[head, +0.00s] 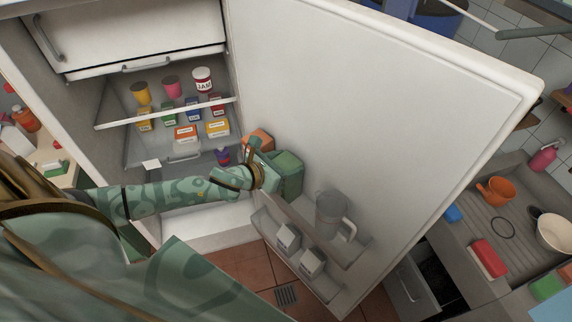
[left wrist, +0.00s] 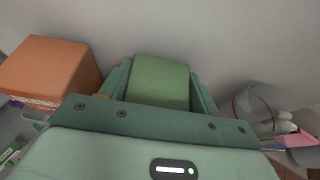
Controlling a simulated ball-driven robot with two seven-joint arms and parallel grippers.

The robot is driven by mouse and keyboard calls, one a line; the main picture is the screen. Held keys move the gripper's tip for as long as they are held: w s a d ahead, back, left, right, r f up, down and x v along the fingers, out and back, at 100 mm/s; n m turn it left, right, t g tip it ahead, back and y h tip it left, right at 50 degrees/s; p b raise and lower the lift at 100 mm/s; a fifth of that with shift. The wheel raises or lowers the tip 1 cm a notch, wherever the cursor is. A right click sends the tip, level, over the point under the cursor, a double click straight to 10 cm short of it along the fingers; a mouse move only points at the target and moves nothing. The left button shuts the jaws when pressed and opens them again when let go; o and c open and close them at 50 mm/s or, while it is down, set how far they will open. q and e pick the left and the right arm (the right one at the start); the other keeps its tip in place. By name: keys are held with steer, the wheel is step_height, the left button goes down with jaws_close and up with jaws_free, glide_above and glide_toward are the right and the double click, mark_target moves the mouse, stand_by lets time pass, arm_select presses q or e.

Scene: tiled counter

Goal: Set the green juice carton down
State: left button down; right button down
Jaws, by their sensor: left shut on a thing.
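The green juice carton (head: 291,168) is at the open fridge door's inner face, beside an orange carton (head: 258,141). My left gripper (head: 278,172) is shut on the green carton. In the left wrist view the green carton (left wrist: 160,80) sits between the two fingers, with the orange carton (left wrist: 52,68) to its left and apart from it. The carton's base is hidden, so I cannot tell whether it touches the door shelf. My right gripper is not in view.
The fridge door (head: 380,100) stands wide open. A clear pitcher (head: 331,213) and two white cartons (head: 287,238) stand in door shelves, right of and below my gripper. Inside the fridge, a shelf edge (head: 165,115) and several small boxes and jars lie to the left.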

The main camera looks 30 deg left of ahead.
arm_select(q)
steer(key=shift+r, duration=0.15)
steer(key=shift+c, duration=1.9)
jaws_free()
steer(key=shift+f, duration=0.2)
steer(key=shift+s+r, duration=0.1)
steer(key=shift+r, duration=0.1)
steer(key=v, duration=1.2)
steer(key=shift+a+f, duration=0.15)
